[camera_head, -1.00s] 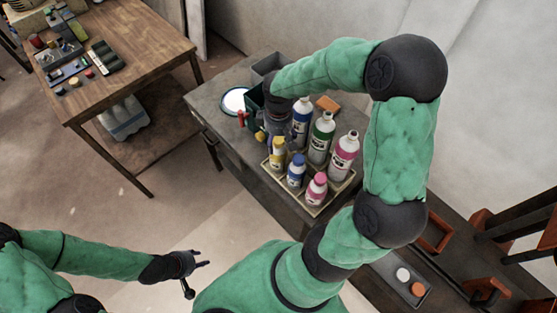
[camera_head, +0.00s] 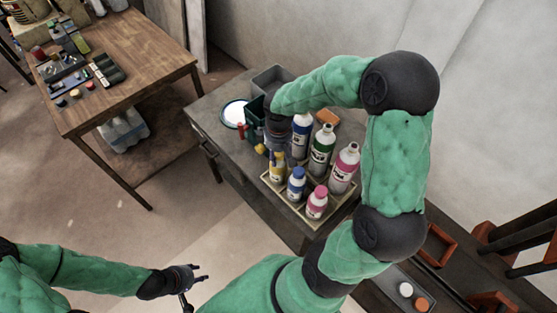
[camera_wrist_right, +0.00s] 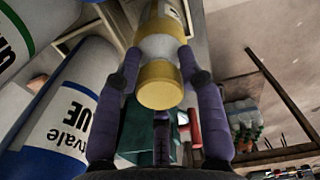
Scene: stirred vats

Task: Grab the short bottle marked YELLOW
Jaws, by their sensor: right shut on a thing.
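The short bottle with the yellow cap (camera_head: 277,170) stands in the back left part of the crate (camera_head: 336,212); its label is too small to read. In the right wrist view its yellow cap and shoulder (camera_wrist_right: 160,75) lie between the two purple fingers. My right gripper (camera_head: 276,150) comes down over it from above and is shut on it; my gripper also shows in the right wrist view (camera_wrist_right: 163,78). My left gripper (camera_head: 198,274) is open and empty, away from the table at the lower left.
In the crate stand a short blue-capped bottle (camera_head: 296,183), a short pink-capped one (camera_head: 317,202), and tall blue (camera_head: 301,135), green (camera_head: 321,150) and pink (camera_head: 345,167) bottles close by. A white plate (camera_head: 234,113) and grey bin (camera_head: 270,77) are on the table behind.

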